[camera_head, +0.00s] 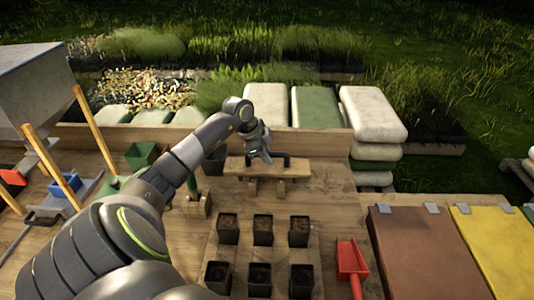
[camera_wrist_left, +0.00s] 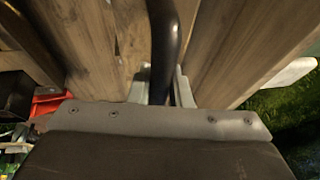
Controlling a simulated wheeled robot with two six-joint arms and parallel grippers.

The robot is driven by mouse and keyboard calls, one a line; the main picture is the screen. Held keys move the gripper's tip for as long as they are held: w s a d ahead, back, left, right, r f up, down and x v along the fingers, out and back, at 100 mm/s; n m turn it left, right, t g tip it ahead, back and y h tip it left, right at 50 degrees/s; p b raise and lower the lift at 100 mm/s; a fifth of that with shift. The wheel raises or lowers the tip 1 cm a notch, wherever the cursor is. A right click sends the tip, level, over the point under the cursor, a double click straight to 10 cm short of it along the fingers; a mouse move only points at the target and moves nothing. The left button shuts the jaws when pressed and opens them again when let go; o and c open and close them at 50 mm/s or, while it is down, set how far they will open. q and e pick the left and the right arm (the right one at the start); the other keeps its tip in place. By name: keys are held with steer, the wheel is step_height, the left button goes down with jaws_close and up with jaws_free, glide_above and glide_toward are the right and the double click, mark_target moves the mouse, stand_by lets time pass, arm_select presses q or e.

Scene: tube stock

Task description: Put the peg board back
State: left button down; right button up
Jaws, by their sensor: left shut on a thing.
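The peg board (camera_head: 294,171) is a short wooden plank with a dark handle on top and stubby wooden pieces showing below it. It is near the back of the bench, behind the black pots. My left gripper (camera_head: 265,156) reaches down from above and is shut on the dark handle. The handle (camera_wrist_left: 165,45) runs between the pale fingers (camera_wrist_left: 160,88) in the left wrist view. I cannot tell whether the board's underside touches the bench. My right gripper is in neither view.
Several soil-filled black pots (camera_head: 263,230) stand in front of the board. A red scoop (camera_head: 351,262) lies to their right. A wooden block (camera_head: 195,207) and a green container (camera_head: 141,155) are left. A low back wall (camera_head: 325,142) borders the bench; stacked sacks (camera_head: 373,113) stand beyond.

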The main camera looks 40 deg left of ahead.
arm_select(q)
steer(key=shift+f, duration=0.15)
steer(key=shift+f, duration=0.1)
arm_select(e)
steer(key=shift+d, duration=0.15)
arm_select(q)
steer(key=shift+f+b, duration=0.35)
steer(key=shift+f, duration=0.15)
steer(key=c, duration=1.3)
jaws_free()
steer(key=shift+c, duration=0.2)
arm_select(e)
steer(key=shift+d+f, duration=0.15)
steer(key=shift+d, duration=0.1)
arm_select(q)
steer(key=shift+r, duration=0.1)
